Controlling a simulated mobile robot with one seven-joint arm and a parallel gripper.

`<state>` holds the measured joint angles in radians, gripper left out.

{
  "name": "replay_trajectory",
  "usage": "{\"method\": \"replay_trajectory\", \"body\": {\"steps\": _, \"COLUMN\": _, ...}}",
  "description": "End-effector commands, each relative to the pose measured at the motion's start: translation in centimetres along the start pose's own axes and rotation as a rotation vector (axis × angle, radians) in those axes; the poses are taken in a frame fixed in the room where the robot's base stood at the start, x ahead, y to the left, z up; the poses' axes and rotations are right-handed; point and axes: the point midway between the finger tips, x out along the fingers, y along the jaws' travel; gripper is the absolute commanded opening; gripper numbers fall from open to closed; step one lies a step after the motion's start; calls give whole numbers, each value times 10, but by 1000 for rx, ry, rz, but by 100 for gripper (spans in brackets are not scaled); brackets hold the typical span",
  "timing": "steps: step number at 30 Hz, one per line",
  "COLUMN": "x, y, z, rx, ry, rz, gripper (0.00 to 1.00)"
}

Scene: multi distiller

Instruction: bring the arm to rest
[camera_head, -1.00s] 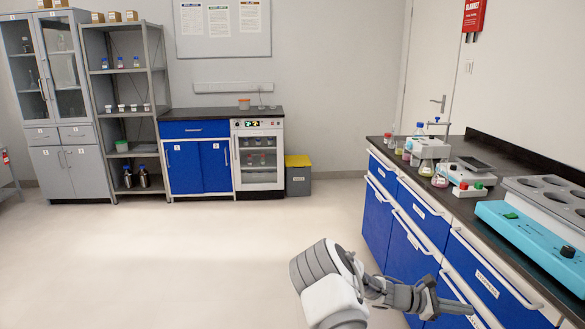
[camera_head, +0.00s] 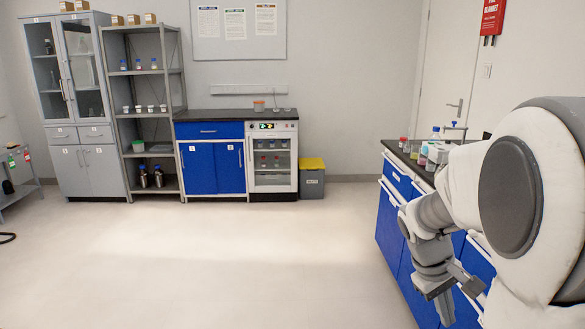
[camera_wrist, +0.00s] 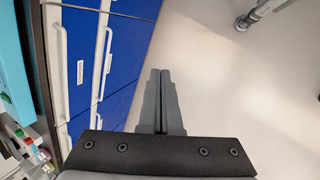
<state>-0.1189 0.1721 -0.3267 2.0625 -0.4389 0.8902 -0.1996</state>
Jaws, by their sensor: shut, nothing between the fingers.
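My gripper (camera_wrist: 160,78) shows in the wrist view with its two grey fingers side by side, shut and empty. In the head view my gripper (camera_head: 446,304) hangs low at the right, pointing downward in front of the blue drawers of the lab bench (camera_head: 392,229). My white arm fills the right edge of the head view and hides much of the bench. I cannot tell how far the fingers are from the drawer fronts.
Bottles and flasks (camera_head: 423,151) stand on the bench top. A grey bin with a yellow lid (camera_head: 312,182), a glass-door incubator (camera_head: 271,158), a blue cabinet (camera_head: 211,168) and shelves (camera_head: 146,110) line the back wall. The middle floor is clear.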

Motion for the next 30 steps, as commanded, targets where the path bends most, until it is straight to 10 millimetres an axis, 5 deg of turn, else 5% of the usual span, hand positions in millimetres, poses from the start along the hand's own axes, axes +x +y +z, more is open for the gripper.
{"method": "replay_trajectory", "body": {"steps": 12, "x": -96, "y": -68, "z": 52, "rx": 206, "ry": 295, "rz": -189, "gripper": 0}}
{"method": "replay_trajectory", "body": {"steps": 27, "x": -151, "y": -141, "z": 116, "rx": 361, "ry": 548, "rz": -318, "gripper": 0}}
{"method": "replay_trajectory", "body": {"steps": 30, "x": -178, "y": -131, "z": 119, "rx": 364, "ry": 546, "rz": -323, "gripper": 0}}
